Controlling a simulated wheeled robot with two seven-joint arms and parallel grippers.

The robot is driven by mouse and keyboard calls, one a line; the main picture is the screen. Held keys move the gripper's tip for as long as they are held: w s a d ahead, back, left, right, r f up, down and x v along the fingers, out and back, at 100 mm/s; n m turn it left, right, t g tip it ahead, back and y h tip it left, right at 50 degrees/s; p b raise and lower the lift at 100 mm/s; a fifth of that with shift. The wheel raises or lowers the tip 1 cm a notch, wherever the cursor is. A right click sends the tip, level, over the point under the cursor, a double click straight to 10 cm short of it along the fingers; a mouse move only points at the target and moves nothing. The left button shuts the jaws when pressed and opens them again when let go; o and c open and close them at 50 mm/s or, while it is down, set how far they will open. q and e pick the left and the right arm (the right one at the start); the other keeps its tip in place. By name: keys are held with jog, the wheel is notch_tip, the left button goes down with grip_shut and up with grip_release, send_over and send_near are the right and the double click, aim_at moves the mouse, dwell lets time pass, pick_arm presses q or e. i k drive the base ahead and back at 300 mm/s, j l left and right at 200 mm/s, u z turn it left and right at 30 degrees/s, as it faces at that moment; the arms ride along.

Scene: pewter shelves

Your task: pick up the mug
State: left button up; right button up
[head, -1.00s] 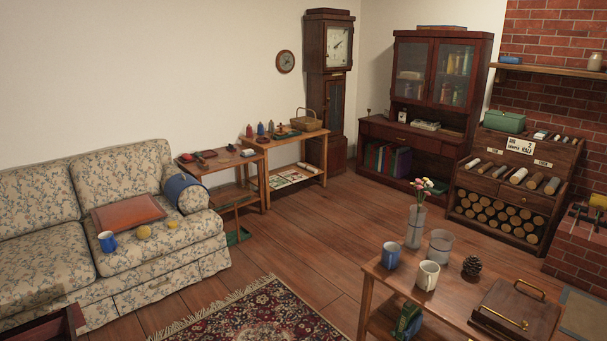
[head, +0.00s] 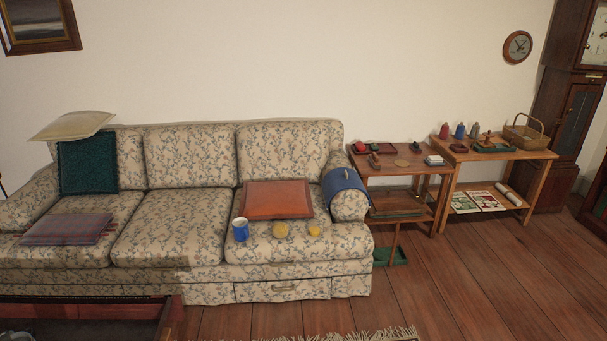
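A blue mug (head: 240,229) with a pale rim stands upright on the front of the right seat of the floral sofa (head: 303,251). Neither of my grippers is in the head view.
Two wooden side tables (head: 441,168) stand to the right. A dark wooden piece (head: 80,310) is at the lower left. Wooden floor (head: 480,280) is clear at right.

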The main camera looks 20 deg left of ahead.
aim_at(240, 225)
jog(key=i+u, duration=0.35)
jog(key=i, duration=0.15)
jog(key=i+u, duration=0.35)
jog(key=i, duration=0.15)
jog(key=i+l+u, duration=0.75)
jog(key=i+l, duration=0.55)
